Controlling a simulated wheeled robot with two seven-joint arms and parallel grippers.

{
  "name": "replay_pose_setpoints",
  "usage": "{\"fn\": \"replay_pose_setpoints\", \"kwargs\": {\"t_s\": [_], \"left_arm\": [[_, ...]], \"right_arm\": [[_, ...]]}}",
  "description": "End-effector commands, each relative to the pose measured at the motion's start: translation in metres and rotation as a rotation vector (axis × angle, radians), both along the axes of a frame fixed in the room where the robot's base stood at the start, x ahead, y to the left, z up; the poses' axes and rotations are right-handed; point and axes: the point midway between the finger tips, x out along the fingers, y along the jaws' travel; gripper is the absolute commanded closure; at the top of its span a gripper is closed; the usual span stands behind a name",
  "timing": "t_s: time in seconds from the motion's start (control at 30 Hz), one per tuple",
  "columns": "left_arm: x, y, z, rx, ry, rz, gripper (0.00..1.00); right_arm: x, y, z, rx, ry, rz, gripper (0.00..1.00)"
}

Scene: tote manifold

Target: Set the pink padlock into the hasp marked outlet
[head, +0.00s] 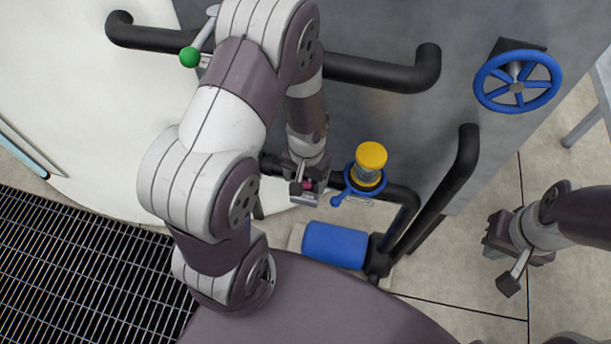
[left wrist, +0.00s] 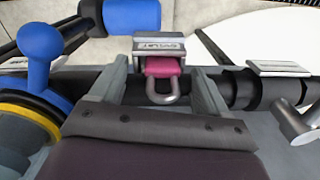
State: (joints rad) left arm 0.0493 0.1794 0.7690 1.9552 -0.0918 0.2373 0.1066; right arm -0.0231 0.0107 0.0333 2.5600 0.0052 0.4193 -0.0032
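The pink padlock (left wrist: 163,67) has a grey shackle that points toward my left gripper in the left wrist view. Its pink body sits against the opening of a grey holder (left wrist: 163,47) marked OUTLET; how deep it sits is hidden. My left gripper (left wrist: 160,78) is open, with one finger on each side of the padlock and a visible gap on both sides. In the head view my left gripper (head: 308,182) is beside the pipes, with a small bit of pink (head: 310,184) showing. My right gripper (head: 518,238) is far right, over the floor, its fingers unclear.
A yellow-capped blue valve (head: 367,165) stands just right of my left gripper. A blue cylinder (head: 335,245) lies below it. Black pipes (head: 385,72) and a blue handwheel (head: 517,82) are on the grey tank wall. A second label plate (left wrist: 278,68) is to the right.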

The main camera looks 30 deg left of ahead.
Motion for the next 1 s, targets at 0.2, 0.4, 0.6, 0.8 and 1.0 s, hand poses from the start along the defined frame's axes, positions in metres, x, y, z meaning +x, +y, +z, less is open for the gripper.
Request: {"fn": "replay_pose_setpoints", "kwargs": {"t_s": [0.2,0.4,0.6,0.8,1.0], "left_arm": [[0.0,0.0,0.005,0.0,-0.001,0.0,0.24],[0.001,-0.001,0.052,0.0,-0.005,0.0,0.24],[0.001,-0.002,0.102,0.0,-0.005,0.001,0.24],[0.0,-0.003,0.125,0.0,0.0,0.0,0.24],[0.0,-0.003,0.127,0.0,0.001,0.0,0.24]], "right_arm": [[0.0,0.0,0.002,0.0,0.0,0.0,1.0],[0.0,0.0,0.019,0.0,0.0,0.0,1.0],[0.0,0.0,0.031,0.0,0.0,0.0,1.0],[0.0,0.0,0.035,0.0,0.0,0.0,1.0],[0.0,0.0,0.035,0.0,0.0,0.0,1.0]]}}
